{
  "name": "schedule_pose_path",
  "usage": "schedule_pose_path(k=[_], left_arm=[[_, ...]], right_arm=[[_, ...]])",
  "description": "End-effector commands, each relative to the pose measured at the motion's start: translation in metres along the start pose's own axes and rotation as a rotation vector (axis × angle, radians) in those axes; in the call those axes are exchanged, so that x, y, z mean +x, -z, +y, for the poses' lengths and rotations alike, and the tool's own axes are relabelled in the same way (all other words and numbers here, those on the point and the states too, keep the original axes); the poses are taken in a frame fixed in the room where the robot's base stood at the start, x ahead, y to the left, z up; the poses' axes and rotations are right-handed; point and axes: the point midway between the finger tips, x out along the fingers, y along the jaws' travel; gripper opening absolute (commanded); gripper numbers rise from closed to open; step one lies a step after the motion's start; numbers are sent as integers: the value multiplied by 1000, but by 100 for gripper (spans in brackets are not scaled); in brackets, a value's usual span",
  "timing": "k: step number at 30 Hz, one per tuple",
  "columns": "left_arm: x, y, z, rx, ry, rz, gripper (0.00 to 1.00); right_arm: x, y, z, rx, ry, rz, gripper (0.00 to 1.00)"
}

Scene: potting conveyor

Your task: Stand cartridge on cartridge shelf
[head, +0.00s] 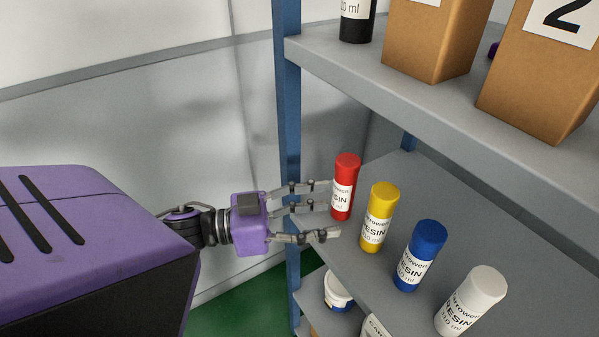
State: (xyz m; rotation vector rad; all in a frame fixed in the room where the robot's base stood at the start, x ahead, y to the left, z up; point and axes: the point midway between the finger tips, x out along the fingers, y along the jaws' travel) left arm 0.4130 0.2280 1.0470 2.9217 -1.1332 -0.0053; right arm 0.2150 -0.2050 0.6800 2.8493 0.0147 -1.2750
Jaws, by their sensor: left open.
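A red resin cartridge (346,187) stands upright on the grey middle shelf (350,270), near the shelf's left end. A yellow cartridge (379,217), a blue cartridge (420,256) and a white cartridge (472,302) stand upright in a row with it, running toward the lower right. My left gripper (328,208) comes in from the left past the blue post. Its fingers are open and spread, with the tips beside the red cartridge's lower part. I cannot tell whether a finger touches it. My right gripper is not in view.
The blue shelf post (288,120) stands right by my left fingers. The upper shelf (460,110) overhangs the row and carries cardboard boxes (428,40) and a black cartridge (357,22). A white tub (337,292) sits on a lower shelf.

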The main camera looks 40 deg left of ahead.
Motion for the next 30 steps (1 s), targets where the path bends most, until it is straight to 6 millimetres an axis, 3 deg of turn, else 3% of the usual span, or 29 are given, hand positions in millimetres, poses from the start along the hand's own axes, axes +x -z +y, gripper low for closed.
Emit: schedule_pose_path(k=[2, 5, 8, 11, 15, 19, 21, 24, 30], left_arm=[[-2, -4, -2, -3, 15, -1, 57], [-10, -26, -11, -11, 96, -19, 57], [-28, -73, -22, -26, 248, -74, 57], [-57, -141, -21, -55, 426, -186, 57], [-98, -243, 17, -124, 617, -413, 57], [-122, -314, 74, -197, 688, -614, 57], [-127, -338, 103, -234, 696, -694, 57], [-131, -359, 132, -266, 692, -771, 57], [-131, -369, 149, -282, 682, -813, 57]], right_arm=[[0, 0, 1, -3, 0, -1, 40], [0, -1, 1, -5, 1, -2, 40], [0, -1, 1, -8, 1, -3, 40], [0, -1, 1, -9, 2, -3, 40], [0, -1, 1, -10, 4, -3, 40], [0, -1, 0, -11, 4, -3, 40], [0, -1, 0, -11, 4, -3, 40], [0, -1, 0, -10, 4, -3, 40], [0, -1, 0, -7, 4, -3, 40]])
